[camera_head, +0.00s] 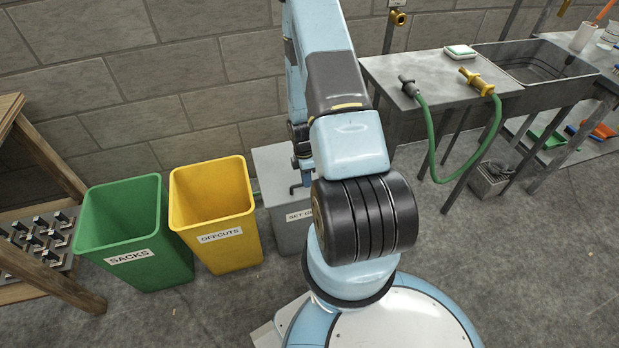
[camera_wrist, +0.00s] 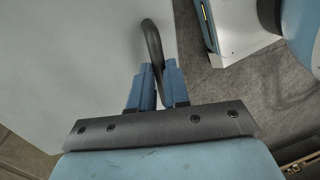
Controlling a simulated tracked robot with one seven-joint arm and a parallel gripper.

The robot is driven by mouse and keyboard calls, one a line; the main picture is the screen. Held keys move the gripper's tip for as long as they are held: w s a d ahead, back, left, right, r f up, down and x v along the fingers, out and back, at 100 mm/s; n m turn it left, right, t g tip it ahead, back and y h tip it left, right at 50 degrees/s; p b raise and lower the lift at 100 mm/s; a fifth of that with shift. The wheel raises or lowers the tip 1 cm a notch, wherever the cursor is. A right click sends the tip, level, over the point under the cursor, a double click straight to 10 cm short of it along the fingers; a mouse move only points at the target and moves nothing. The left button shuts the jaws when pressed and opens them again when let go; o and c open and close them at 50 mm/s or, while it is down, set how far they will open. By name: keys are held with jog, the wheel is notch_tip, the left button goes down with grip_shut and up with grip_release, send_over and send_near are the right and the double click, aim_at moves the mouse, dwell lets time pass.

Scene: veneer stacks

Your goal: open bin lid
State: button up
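A grey bin (camera_head: 289,232) with a partly hidden label stands against the block wall, to the right of the yellow bin. Its flat grey lid (camera_head: 272,163) looks closed, and my arm covers its right side. In the wrist view the pale lid (camera_wrist: 80,60) fills the left side. A dark curved handle (camera_wrist: 151,38) rises by the lid's edge and runs down between my blue fingers. My gripper (camera_wrist: 157,84) is closed around this handle, with a finger on each side. In the head view my gripper (camera_head: 303,168) is small and partly hidden over the lid.
An open yellow OFFCUTS bin (camera_head: 220,235) and an open green SACKS bin (camera_head: 140,262) stand to the left. A wooden rack (camera_head: 48,160) is at far left. A metal bench (camera_head: 440,75) with a green hose and sink is at right. The floor at lower right is clear.

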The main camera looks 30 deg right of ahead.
jog(key=shift+s, duration=0.2)
grip_shut()
